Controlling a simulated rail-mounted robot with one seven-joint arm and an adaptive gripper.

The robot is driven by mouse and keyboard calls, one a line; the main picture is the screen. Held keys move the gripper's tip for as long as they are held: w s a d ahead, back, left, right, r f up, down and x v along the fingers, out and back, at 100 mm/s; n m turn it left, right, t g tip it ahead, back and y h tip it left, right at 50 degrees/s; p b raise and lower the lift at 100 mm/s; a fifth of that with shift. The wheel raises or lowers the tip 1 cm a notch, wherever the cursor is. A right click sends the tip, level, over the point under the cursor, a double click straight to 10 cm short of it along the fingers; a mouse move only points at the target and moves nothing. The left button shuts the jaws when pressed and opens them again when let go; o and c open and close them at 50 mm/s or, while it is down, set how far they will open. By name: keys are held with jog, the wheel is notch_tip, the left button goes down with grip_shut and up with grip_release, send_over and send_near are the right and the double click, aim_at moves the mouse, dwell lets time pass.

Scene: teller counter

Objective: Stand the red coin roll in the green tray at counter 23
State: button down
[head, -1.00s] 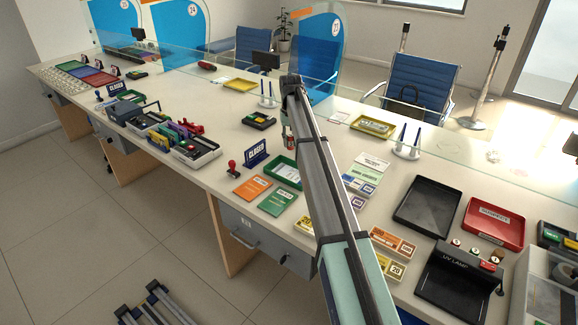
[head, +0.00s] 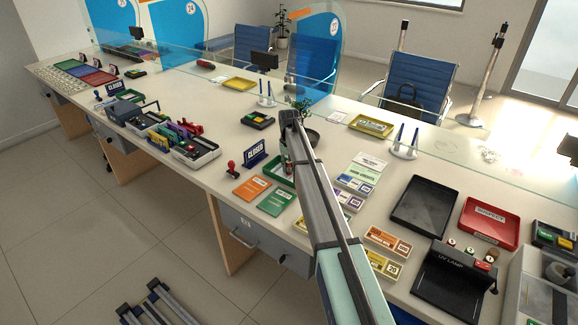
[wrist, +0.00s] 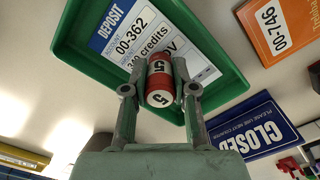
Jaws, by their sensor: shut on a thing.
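The red coin roll (wrist: 159,83) with white bands and a "5" on it is in the wrist view, between the fingers of my gripper (wrist: 160,92). The fingers are shut on its sides. The green tray (wrist: 222,40) lies behind the roll in that view, with a white deposit slip (wrist: 150,38) inside it. In the head view the tray (head: 271,178) is partly hidden by my arm, and the gripper and roll are mostly hidden near it. I cannot tell whether the roll touches the tray floor.
A blue CLOSED sign (head: 254,154) and a red-handled stamp (head: 232,169) stand left of the tray. Orange (head: 252,187) and green (head: 276,202) cards lie in front. Banknote stacks (head: 355,183) are to the right.

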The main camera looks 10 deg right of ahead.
jog(key=c, duration=0.9)
grip_release()
notch_tip(320, 180, up, 12)
jog(key=b, duration=0.2)
jog(key=shift+b, duration=0.3)
